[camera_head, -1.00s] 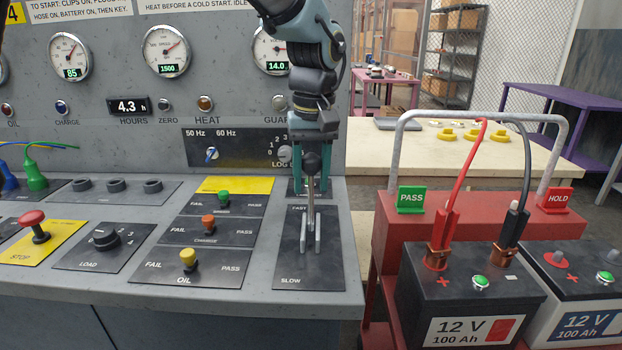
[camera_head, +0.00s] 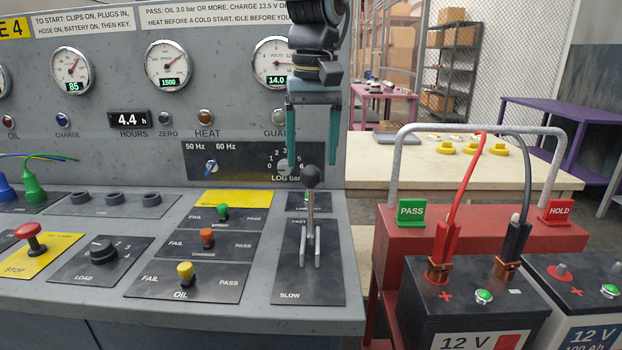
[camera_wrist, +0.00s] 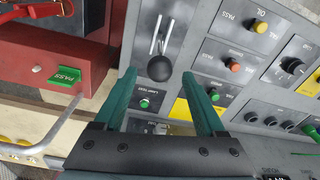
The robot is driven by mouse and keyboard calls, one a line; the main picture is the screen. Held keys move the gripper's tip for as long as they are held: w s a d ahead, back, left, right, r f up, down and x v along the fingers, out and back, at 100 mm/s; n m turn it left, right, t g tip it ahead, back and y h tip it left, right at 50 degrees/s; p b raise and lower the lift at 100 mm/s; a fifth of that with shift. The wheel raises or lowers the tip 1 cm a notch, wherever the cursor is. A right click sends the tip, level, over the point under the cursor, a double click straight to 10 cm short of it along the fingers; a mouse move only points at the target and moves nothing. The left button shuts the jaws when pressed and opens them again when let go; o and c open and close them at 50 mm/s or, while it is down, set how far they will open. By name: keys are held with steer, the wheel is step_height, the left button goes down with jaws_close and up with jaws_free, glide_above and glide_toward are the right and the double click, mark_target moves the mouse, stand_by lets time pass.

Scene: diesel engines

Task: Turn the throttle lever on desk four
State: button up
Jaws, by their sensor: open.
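The throttle lever (camera_head: 311,205) stands upright in its slotted plate at the right end of the desk, with a black ball knob on top. The word SLOW is at the plate's near end. My gripper (camera_head: 312,168) is open and empty, pointing down above and behind the knob, with its teal fingers apart. In the wrist view the lever knob (camera_wrist: 160,68) lies just beyond my open fingertips (camera_wrist: 160,76), between their lines and not clasped. A green button (camera_wrist: 144,103) shows between the fingers.
A red cart (camera_head: 470,232) with a grey rail, PASS and HOLD signs and 12 V batteries stands close to the right of the desk. Flag levers (camera_head: 207,238) and a load knob (camera_head: 103,250) are left of the throttle plate. Gauges line the upright panel behind.

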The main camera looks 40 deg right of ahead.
steer(key=shift+s+r, duration=0.1)
steer(key=shift+r, duration=1.4)
